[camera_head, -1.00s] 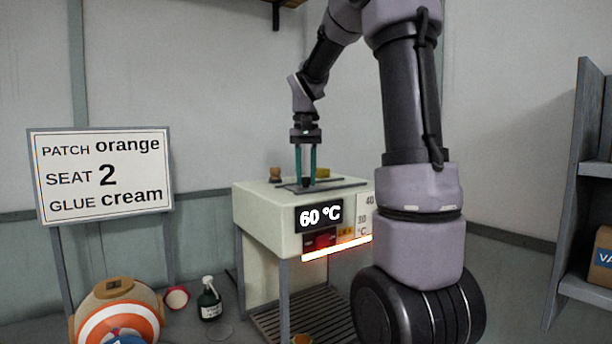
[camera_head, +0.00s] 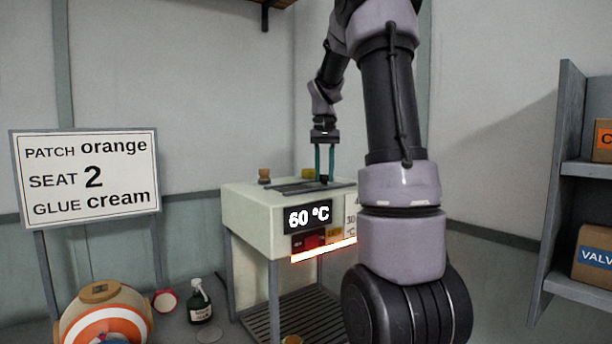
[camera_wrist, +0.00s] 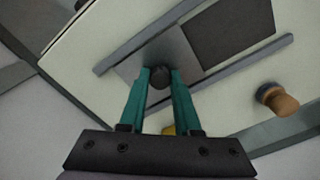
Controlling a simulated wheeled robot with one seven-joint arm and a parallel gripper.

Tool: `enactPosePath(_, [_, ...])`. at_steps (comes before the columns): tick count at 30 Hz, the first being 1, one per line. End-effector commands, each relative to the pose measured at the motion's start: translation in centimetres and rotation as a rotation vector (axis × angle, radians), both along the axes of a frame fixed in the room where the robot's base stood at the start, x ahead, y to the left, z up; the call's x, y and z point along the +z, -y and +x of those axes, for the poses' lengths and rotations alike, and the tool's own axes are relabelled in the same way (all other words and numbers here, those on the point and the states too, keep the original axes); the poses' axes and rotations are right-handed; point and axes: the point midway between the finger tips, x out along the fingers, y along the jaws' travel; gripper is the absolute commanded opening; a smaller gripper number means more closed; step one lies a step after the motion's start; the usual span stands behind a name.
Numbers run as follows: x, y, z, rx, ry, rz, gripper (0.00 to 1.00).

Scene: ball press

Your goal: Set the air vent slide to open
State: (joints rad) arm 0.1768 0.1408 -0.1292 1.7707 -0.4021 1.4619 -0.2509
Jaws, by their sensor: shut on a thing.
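The air vent slide is a grey plate (camera_wrist: 184,49) between two parallel rails (camera_wrist: 195,90) on top of the cream press box (camera_head: 250,209). A small dark knob (camera_wrist: 160,77) stands on the plate. My gripper (camera_head: 324,179) reaches down from above with its teal fingers on either side of the knob, shut on it; it also shows in the wrist view (camera_wrist: 160,78). A dark rectangular opening (camera_wrist: 232,33) lies uncovered beside the plate, on the side away from the knob. In the head view the slide is small and partly hidden by my fingers.
A wooden-handled stamp (camera_head: 264,175) and a yellow object (camera_head: 309,174) stand on the box top behind the rails. The box front shows a 60 °C display (camera_head: 308,216) above a glowing strip (camera_head: 323,251). A sign (camera_head: 88,177) stands left; shelves (camera_head: 575,180) stand right.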

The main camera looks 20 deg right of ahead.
Motion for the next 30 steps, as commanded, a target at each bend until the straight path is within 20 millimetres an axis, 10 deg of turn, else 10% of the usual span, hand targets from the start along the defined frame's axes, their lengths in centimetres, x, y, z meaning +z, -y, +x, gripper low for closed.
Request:
enactPosePath(13, [0.2,2.1,0.4,0.002,0.006,-0.005,0.00])
enactPosePath(14, [0.2,2.1,0.4,0.002,0.006,-0.005,0.35])
enactPosePath(16, [0.2,2.1,0.4,0.001,0.006,-0.005,0.62])
enactPosePath(30, [1.4,1.9,0.5,0.001,0.005,-0.003,0.62])
